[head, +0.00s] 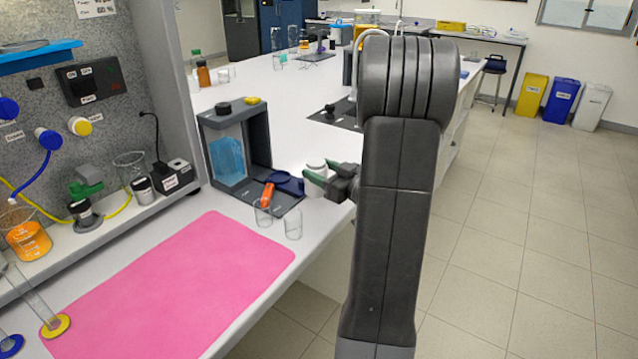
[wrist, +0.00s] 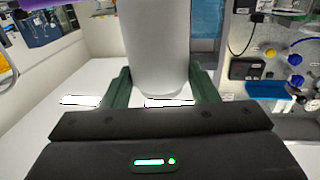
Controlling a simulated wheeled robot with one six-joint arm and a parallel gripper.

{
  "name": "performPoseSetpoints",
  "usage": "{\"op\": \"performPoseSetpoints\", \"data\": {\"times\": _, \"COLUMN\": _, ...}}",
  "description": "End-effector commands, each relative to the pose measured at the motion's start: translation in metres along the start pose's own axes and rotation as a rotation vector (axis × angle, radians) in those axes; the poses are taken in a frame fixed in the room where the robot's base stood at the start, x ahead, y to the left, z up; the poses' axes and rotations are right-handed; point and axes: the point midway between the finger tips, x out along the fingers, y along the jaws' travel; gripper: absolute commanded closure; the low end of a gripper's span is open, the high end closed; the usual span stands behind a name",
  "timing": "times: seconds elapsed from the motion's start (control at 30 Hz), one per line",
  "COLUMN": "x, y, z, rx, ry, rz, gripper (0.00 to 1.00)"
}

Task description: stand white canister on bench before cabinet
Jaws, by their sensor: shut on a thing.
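A white canister (head: 313,190) is held upright between the green fingers of my gripper (head: 320,178), near the bench's right edge. In the wrist view the canister (wrist: 157,45) fills the upper middle, and my gripper (wrist: 160,88) closes on it from both sides. The canister's lower end is partly hidden in the head view, and I cannot tell whether it touches the bench (head: 290,140). A dark-framed case (head: 258,140) with a blue block inside stands left of the canister. I cannot tell whether this case or the grey panel unit (head: 130,50) is the cabinet.
A pink mat (head: 170,290) covers the near bench. Bottles (head: 204,75) stand farther back. White bench between the case and the bottles is clear.

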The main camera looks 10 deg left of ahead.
Motion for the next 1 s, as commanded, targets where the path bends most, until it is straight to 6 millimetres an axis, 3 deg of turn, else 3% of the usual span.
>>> {"op": "performPoseSetpoints", "data": {"times": 0.23, "x": 0.000, "y": 0.000, "z": 0.031, "rx": 0.003, "ry": 0.000, "rz": 0.000, "gripper": 0.80}}
{"op": "performPoseSetpoints", "data": {"times": 0.63, "x": 0.000, "y": 0.000, "z": 0.037, "rx": 0.000, "ry": 0.001, "rz": 0.001, "gripper": 0.80}}
{"op": "performPoseSetpoints", "data": {"times": 0.67, "x": 0.000, "y": 0.000, "z": 0.035, "rx": 0.000, "ry": 0.000, "rz": 0.001, "gripper": 0.41}}
{"op": "performPoseSetpoints", "data": {"times": 0.73, "x": 0.000, "y": 0.000, "z": 0.035, "rx": 0.001, "ry": 0.000, "rz": 0.001, "gripper": 0.27}}
{"op": "performPoseSetpoints", "data": {"times": 1.0, "x": 0.000, "y": 0.000, "z": 0.035, "rx": 0.001, "ry": 0.000, "rz": 0.001, "gripper": 0.25}}
